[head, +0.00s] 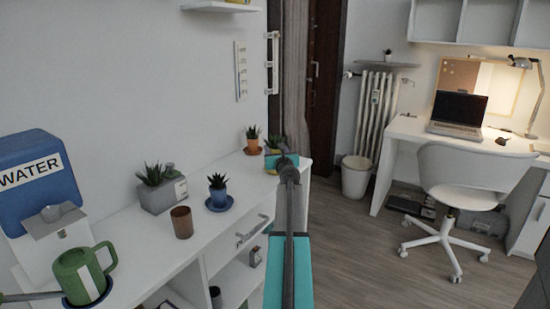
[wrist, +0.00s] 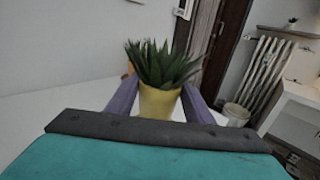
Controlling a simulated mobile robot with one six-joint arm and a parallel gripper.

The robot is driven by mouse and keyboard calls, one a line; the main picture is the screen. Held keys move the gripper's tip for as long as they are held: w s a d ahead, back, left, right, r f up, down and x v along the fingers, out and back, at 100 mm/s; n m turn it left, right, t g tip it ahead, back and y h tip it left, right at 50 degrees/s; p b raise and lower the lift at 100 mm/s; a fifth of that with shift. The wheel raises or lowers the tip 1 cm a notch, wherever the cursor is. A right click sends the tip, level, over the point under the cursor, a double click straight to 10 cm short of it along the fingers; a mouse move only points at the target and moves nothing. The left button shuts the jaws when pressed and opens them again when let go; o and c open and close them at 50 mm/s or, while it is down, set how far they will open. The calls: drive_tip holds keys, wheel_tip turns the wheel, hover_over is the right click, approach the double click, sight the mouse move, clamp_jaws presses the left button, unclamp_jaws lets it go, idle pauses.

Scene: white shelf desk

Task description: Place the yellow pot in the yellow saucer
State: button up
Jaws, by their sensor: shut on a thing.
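The yellow pot (wrist: 159,104) with a spiky green plant (wrist: 158,65) is upright between the two purple-grey fingers of my gripper (wrist: 160,98) in the wrist view. The fingers are shut on its sides. In the head view my gripper (head: 280,156) is at the far right end of the white shelf top, and the plant (head: 274,142) shows just behind it, with the pot mostly hidden by my arm. I cannot tell whether the pot touches the surface.
An orange pot (head: 252,147) stands just left of my gripper. A blue pot on a blue saucer (head: 219,203), a brown cup (head: 181,222), a grey planter (head: 163,195), a green mug (head: 84,275) and a water dispenser (head: 37,178) stand along the shelf top (head: 145,245).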

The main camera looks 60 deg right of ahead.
drive_tip(key=shift+w+d, duration=0.25)
drive_tip(key=shift+d, duration=0.15)
drive_tip(key=shift+f+b, duration=1)
drive_tip(key=shift+f, duration=0.75)
drive_tip(key=shift+f, duration=0.1)
drive_tip(key=o, duration=1.2)
drive_tip(key=shift+o, duration=0.2)
drive_tip(key=v, duration=1.2)
drive_tip(key=shift+p, duration=0.3)
drive_tip(key=shift+s, duration=0.1)
